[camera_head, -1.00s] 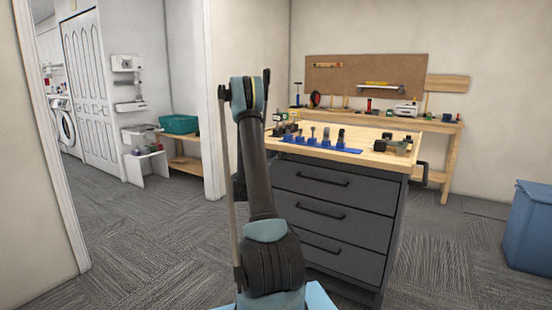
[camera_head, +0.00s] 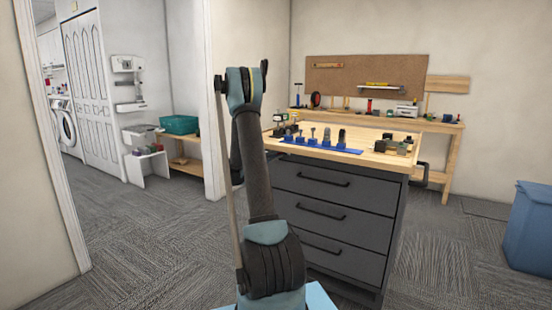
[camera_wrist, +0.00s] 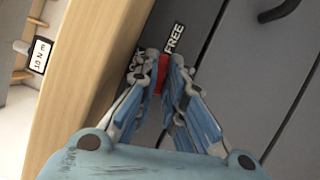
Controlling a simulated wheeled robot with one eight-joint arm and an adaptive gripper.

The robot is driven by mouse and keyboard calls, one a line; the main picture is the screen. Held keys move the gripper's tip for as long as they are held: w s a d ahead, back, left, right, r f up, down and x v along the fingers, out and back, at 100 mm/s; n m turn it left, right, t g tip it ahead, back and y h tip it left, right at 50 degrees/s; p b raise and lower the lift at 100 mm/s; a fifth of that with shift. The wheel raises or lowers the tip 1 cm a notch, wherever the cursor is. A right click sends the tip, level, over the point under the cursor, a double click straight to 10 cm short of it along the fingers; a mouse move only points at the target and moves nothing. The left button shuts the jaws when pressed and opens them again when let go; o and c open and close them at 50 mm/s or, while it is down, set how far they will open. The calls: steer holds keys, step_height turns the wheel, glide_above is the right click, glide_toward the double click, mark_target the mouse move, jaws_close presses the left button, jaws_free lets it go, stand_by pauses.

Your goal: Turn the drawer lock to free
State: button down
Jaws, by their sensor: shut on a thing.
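The drawer lock (camera_wrist: 159,78) shows as a small red piece on the grey drawer front (camera_wrist: 232,85) in the wrist view. My gripper (camera_wrist: 162,72) is shut on it, with the blue-and-grey fingers on either side hiding most of it. A white FREE label (camera_wrist: 174,38) lies just beyond the fingertips. A second white label (camera_wrist: 136,64) is partly covered by the left finger, so its word is hard to read. In the head view, the grey drawer cabinet (camera_head: 330,236) stands behind my arm, which hides the lock and gripper.
The cabinet's wooden top (camera_head: 375,158) carries a blue tool rack (camera_head: 318,147) and small items. A black drawer handle (camera_wrist: 278,10) is near the gripper. A tag reading 10 N m (camera_wrist: 40,55) is at left. A blue bin (camera_head: 530,230) stands at right.

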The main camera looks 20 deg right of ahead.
steer(key=shift+s+m+g+y, duration=0.1)
steer(key=shift+m+g+y, duration=0.25)
steer(key=shift+m, duration=0.75)
steer(key=c, duration=2)
jaws_free()
steer(key=shift+f, duration=0.1)
steer(key=shift+o, duration=0.2)
